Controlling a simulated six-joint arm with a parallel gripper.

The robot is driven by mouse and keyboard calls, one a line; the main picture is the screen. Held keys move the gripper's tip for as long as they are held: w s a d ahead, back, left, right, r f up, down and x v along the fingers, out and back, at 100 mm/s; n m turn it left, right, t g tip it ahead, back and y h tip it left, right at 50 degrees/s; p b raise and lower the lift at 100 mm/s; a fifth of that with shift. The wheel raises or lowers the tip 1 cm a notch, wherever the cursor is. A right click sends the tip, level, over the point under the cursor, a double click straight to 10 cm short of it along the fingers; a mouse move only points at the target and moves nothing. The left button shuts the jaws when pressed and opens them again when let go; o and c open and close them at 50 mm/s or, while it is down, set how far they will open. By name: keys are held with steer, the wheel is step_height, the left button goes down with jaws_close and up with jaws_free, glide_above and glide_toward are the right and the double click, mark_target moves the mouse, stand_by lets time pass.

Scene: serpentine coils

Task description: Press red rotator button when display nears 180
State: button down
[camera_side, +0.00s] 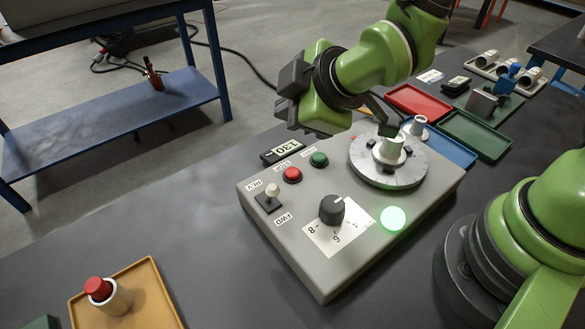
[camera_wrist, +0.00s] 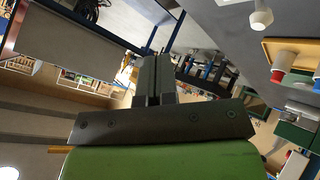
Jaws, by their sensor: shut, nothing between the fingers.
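The grey control box (camera_side: 300,262) sits on the dark table in the side view. Its red button (camera_side: 292,174) is beside a green button (camera_side: 319,159), and nothing touches either. The small display (camera_side: 282,151) behind them is upside down in the picture and seems to read about 130. The round graduated rotator (camera_side: 388,178) carries a pale tubular part. A green lamp (camera_side: 393,217) is lit. My gripper (camera_side: 284,110) is above and behind the box, apart from the buttons. In the wrist view its dark fingers (camera_wrist: 153,72) are together and empty.
A toggle (camera_side: 268,198) and a black knob (camera_side: 333,208) stand on the box. Red (camera_side: 418,101), green (camera_side: 475,134) and blue (camera_side: 448,151) trays lie behind the rotator. An orange tray (camera_side: 155,297) holds a red-topped white cylinder (camera_side: 112,298) at lower left.

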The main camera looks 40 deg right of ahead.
mark_target(291, 174)
steer(key=shift+f, duration=4.4)
steer(key=shift+f, duration=0.4)
steer(key=shift+f, duration=0.5)
steer(key=shift+r, duration=0.95)
steer(key=shift+r, duration=2.5)
